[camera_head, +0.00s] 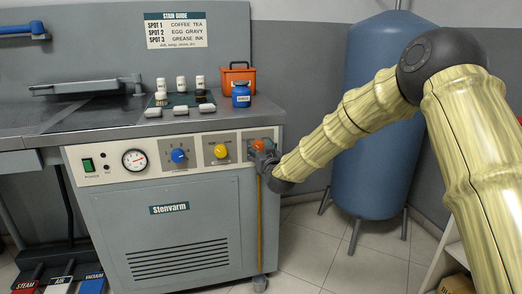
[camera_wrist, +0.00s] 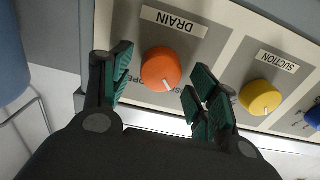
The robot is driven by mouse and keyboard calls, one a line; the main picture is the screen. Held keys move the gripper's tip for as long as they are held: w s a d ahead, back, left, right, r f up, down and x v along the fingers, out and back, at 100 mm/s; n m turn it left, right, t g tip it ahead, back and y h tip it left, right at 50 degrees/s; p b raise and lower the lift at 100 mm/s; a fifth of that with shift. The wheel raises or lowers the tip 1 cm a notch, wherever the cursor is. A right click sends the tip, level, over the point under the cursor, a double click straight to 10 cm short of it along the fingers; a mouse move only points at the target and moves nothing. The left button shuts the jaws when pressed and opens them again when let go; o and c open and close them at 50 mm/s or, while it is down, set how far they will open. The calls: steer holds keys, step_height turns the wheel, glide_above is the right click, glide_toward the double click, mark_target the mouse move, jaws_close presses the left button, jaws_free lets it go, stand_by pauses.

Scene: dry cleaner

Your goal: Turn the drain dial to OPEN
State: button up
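The orange drain dial (camera_wrist: 160,68) sits on the light panel beside a DRAIN label (camera_wrist: 174,21). Its white pointer mark is at the lower right of its face in the wrist view. Part of the word OPEN shows to the dial's lower left; the lettering at its right is mostly hidden by a finger. My gripper (camera_wrist: 158,76) is open, with one green-padded finger on each side of the dial and visible gaps between. In the head view my gripper (camera_head: 264,160) is at the panel's right end, just below the orange dial (camera_head: 259,145).
The yellow suction dial (camera_wrist: 260,97) is close beside my right finger in the wrist view. A blue dial (camera_head: 179,156), gauge (camera_head: 135,159) and green switch (camera_head: 88,165) are farther left. Bottles and an orange box (camera_head: 238,78) stand on the worktop; a blue tank (camera_head: 372,150) stands behind my arm.

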steer(key=c, duration=1)
steer(key=shift+o, duration=0.2)
steer(key=shift+r+m, duration=0.1)
steer(key=shift+m, duration=0.3)
steer(key=m+p, duration=0.2)
steer(key=m, duration=0.1)
steer(key=shift+d, duration=0.15)
steer(key=m+p, duration=0.1)
steer(key=m, duration=0.4)
steer(key=shift+d, duration=0.1)
steer(key=m, duration=0.5)
steer(key=shift+w+f+m, duration=0.1)
steer(key=shift+f+m, duration=0.2)
steer(key=shift+m, duration=0.1)
steer(key=shift+d+m+b, duration=0.1)
steer(key=shift+m+b, duration=0.45)
steer(key=shift+m, duration=1.05)
